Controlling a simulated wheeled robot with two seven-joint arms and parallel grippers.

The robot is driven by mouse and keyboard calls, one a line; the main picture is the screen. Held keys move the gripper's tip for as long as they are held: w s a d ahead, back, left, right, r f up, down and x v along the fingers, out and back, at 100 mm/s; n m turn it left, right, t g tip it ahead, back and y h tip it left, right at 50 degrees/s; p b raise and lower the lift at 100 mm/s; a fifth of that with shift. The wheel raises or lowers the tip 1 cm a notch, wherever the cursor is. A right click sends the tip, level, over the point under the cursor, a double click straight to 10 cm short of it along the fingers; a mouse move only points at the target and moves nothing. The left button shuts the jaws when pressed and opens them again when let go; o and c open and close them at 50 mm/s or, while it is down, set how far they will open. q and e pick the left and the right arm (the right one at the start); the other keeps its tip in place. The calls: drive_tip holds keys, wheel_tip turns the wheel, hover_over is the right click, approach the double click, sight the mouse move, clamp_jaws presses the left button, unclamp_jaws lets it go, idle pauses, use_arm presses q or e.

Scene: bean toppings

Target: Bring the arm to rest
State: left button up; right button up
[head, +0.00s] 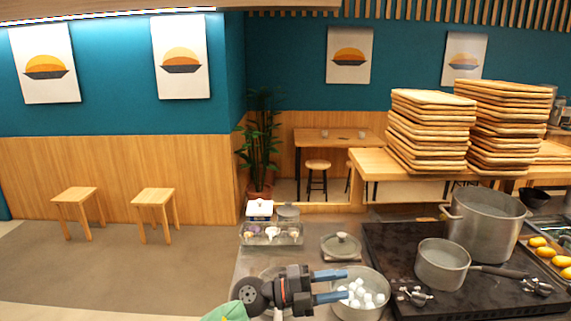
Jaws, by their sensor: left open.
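My left gripper (331,286) is in the lower middle of the head view, its arm coming in from the bottom left. Its two blue fingers are apart and point right, with nothing seen between them. The fingers overlap the left side of a metal bowl (382,311) that holds several white balls. I cannot tell how high they are above the bowl. My right gripper is not in view.
A dark stove (400,242) bears a large pot (490,222) and a saucepan (442,265) with a dark handle. A tray (291,238) of small items and a round lid (341,246) lie behind my gripper. Stacked wooden trays (430,130) stand at the back right.

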use_arm(q)
drive_tip(key=w+a+r+n+t+y, duration=0.25)
drive_tip(key=a+n+t, duration=0.75)
drive_tip(key=n+t, duration=0.65)
drive_tip(key=s+a+f+n+y, duration=0.2)
drive_tip(key=a+f+n+y, duration=1.15)
drive_tip(key=y, duration=0.25)
drive_tip(key=s+a+f+n+g+y, duration=0.2)
drive_tip(key=s+a+f+g, duration=0.5)
drive_tip(key=s+f, duration=0.45)
drive_tip(key=s+a+f+g+h, duration=0.1)
drive_tip(key=s+f+g, duration=0.3)
drive_tip(key=s, duration=0.4)
drive_tip(key=s+a+f+g, duration=0.1)
drive_tip(key=s+f+g, duration=0.25)
drive_tip(key=s, duration=0.55)
drive_tip(key=s+d+x, duration=0.1)
drive_tip(key=s+x, duration=0.1)
drive_tip(key=x, duration=0.9)
drive_tip(key=s+d+f+x, duration=0.1)
drive_tip(key=x, duration=1.1)
drive_tip(key=s+f, duration=0.4)
drive_tip(key=f, duration=0.8)
drive_tip(key=s+f+g, duration=0.1)
drive_tip(key=s+f, duration=0.3)
drive_tip(key=f, duration=0.9)
drive_tip(key=shift+s+f, duration=0.35)
drive_tip(key=shift+s, duration=0.05)
